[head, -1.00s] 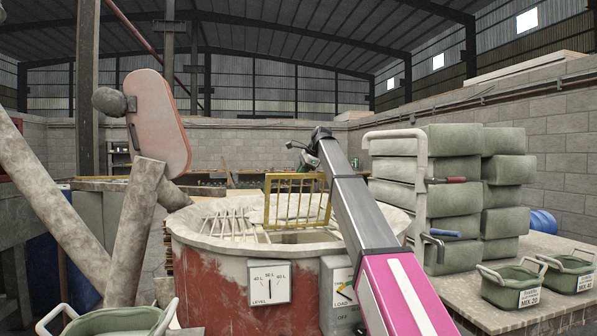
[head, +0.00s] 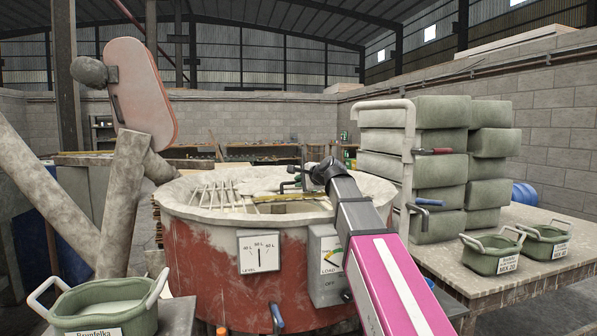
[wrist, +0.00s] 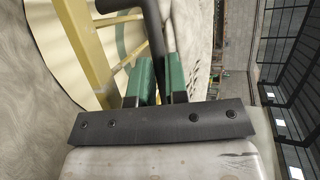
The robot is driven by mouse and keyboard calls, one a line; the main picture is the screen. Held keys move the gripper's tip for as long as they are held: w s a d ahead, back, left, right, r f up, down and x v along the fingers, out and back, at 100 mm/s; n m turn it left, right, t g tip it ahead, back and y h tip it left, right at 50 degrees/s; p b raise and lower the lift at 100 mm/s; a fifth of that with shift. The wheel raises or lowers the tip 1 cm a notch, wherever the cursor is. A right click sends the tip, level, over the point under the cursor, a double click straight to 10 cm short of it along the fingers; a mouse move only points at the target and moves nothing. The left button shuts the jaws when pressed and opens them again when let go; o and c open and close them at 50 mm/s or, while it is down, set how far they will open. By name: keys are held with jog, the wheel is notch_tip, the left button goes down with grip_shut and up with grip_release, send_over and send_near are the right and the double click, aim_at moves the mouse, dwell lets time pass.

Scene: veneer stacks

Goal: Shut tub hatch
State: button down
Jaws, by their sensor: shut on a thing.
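The tub (head: 200,250) is a big round vessel with worn red sides and a pale, dusty rim. Its yellow barred hatch (head: 285,197) shows in the head view as a thin, nearly flat strip at the top opening. The hatch bars (wrist: 98,60) also show close up in the wrist view. My gripper (head: 296,180) is over the hatch, partly hidden by my wrist. In the wrist view its green fingers (wrist: 160,80) are shut on a dark handle bar (wrist: 155,40) beside the hatch frame. Whether the hatch touches the rim all round cannot be seen.
A level gauge (head: 260,252) and a load switch box (head: 327,262) are on the tub's front. Green-grey sacks (head: 440,180) are stacked behind a pale rail at the right. Green buckets (head: 492,258) stand on the right bench; another (head: 105,310) is at the front left.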

jog(key=shift+s+d+f, duration=0.1)
jog(key=shift+s+f, duration=0.15)
jog(key=shift+f, duration=0.45)
jog(key=shift+s+d+f, duration=0.1)
jog(key=shift+s+f, duration=0.2)
jog(key=shift+f, duration=0.4)
jog(key=shift+s+d+f, duration=0.1)
jog(key=shift+s+f, duration=0.15)
jog(key=shift+f, duration=0.45)
jog(key=c, duration=1.1)
grip_release()
jog(key=shift+a, duration=0.1)
jog(key=v, duration=1.1)
jog(key=shift+w, duration=0.1)
